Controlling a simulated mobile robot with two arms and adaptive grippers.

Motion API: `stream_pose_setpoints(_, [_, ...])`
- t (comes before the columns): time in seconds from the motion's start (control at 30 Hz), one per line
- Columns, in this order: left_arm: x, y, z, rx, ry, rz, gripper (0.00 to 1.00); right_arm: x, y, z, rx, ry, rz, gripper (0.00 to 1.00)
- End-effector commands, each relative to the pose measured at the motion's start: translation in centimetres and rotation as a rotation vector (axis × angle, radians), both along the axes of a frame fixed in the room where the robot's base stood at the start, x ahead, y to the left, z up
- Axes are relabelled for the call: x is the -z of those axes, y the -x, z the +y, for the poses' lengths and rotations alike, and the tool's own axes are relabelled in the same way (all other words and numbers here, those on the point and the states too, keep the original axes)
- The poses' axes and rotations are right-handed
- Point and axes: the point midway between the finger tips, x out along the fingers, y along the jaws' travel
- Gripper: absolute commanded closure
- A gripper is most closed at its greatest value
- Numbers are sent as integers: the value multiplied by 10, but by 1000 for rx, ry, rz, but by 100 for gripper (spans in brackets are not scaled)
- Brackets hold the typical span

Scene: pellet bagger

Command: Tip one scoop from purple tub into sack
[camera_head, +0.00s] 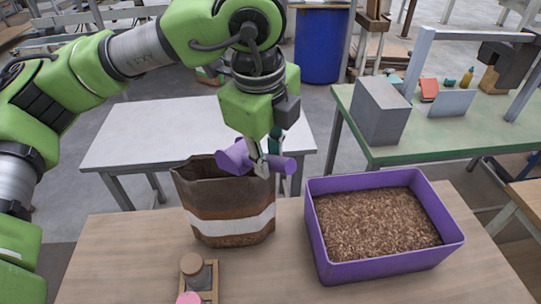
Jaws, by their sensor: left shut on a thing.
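The purple tub (437,258) stands on the wooden table at the right, with brown pellets (378,220) spread over its inside. The sack (222,200), brown with a white band, stands upright and open-topped to the left of the tub. My left gripper (259,168) is shut on the purple scoop (233,158) just above the right side of the sack's mouth. The scoop's round bowl points left over the opening, and its handle points right. I cannot see whether pellets are in the scoop. My right gripper is out of view.
A small wooden rack (211,283) with a brown-topped piece and a pink piece stands at the front of the wooden table (130,262). A white table (140,135) is behind. A green bench (440,140) carries a grey box (380,110). The table's left part is clear.

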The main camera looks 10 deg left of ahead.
Motion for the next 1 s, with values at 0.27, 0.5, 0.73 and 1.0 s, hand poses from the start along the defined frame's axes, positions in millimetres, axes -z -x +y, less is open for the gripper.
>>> stream_pose_setpoints(0.27, [-27,-27,44,-25,313,204,100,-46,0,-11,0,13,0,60])
stream_pose_setpoints(0.5, [-35,-46,71,-13,556,361,100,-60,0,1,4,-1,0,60])
stream_pose_setpoints(0.73, [-38,-54,83,-5,655,422,100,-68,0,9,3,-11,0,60])
stream_pose_setpoints(1.0, [-37,-55,84,-3,669,433,100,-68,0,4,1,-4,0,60])
